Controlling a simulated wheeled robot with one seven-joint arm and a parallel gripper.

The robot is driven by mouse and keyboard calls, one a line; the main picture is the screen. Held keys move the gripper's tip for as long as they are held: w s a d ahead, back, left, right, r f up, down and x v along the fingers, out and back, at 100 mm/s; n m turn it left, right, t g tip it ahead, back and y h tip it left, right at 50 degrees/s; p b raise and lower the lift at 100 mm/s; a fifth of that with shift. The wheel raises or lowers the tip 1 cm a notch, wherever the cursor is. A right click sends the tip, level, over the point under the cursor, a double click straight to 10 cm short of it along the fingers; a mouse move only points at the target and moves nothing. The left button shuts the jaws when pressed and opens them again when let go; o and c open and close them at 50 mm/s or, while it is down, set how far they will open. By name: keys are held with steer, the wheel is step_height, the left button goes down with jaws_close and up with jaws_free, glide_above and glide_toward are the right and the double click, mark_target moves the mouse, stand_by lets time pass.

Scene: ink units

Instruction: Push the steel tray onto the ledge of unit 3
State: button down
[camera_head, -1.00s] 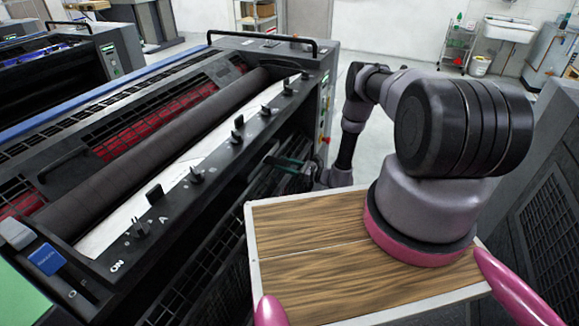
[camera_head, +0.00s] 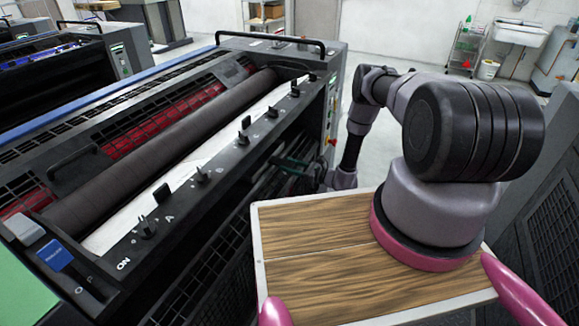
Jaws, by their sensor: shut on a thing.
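My gripper (camera_head: 297,164) is at the near right side of the large black ink unit (camera_head: 225,160), low beside the dark gap under its control rail. It is small, dark and partly lost against the machine. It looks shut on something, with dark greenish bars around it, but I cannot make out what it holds. I cannot pick out the steel tray or the ledge for certain. No readable unit number shows. My arm reaches forward from my deck and bends down to the gripper.
The control rail (camera_head: 207,170) carries several black knobs. A similar unit (camera_head: 65,65) stands at the back left. A dark grilled cabinet (camera_head: 548,200) is close on the right. Free pale floor (camera_head: 385,150) lies beyond my arm. A trolley (camera_head: 466,48) and sink (camera_head: 516,36) stand at the back.

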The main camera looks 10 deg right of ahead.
steer(key=shift+a, duration=0.1)
steer(key=shift+c, duration=0.8)
jaws_free()
steer(key=v, duration=2.1)
steer(key=shift+s+d, duration=0.2)
steer(key=shift+d, duration=0.15)
